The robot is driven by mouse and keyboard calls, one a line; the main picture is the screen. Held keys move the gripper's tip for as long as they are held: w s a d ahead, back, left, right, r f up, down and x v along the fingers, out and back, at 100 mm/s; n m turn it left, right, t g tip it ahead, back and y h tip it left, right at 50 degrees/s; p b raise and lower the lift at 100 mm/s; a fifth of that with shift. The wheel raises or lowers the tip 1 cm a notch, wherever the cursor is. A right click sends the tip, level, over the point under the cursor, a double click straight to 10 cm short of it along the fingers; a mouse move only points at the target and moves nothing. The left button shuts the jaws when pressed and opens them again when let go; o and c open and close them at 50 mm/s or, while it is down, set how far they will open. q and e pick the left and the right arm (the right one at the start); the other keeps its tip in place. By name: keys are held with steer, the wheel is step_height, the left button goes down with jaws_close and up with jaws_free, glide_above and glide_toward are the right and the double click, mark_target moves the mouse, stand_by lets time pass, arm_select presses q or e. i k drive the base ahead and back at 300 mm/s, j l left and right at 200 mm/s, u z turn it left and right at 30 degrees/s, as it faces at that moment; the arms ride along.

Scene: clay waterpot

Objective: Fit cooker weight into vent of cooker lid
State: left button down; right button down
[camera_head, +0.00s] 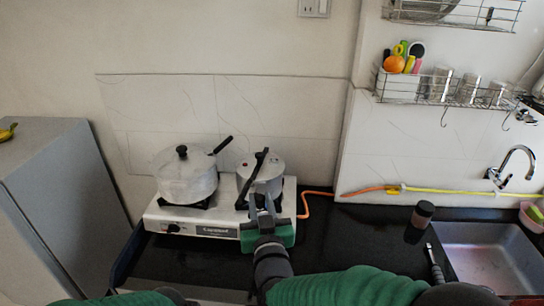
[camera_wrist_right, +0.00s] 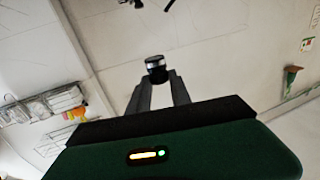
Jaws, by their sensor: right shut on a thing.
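The pressure cooker (camera_head: 276,178) stands on the right burner of the stove in the head view. Its grey lid (camera_head: 247,160) carries a long black handle (camera_head: 262,163). My right gripper (camera_head: 264,190) is in front of the cooker, its fingers overlapping the cooker's front in the picture. In the wrist view the right gripper's fingers (camera_wrist_right: 157,84) are shut on the cooker weight (camera_wrist_right: 155,68), a small dark piece with a bright metal band. The weight is hard to make out in the head view. The vent cannot be told clearly. My left gripper is not in view.
The white stove (camera_head: 162,222) also holds a lidded pot (camera_head: 185,182) at left, its handle pointing toward the cooker. An orange hose (camera_head: 316,193) runs right from the stove. A dark jar (camera_head: 422,214) and the sink (camera_head: 490,262) are at right. Black counter (camera_head: 350,235) lies clear between.

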mark_target(273, 165)
steer(key=i+j, duration=0.15)
steer(key=i, duration=0.3)
steer(key=i+j, duration=0.2)
steer(key=i, duration=0.25)
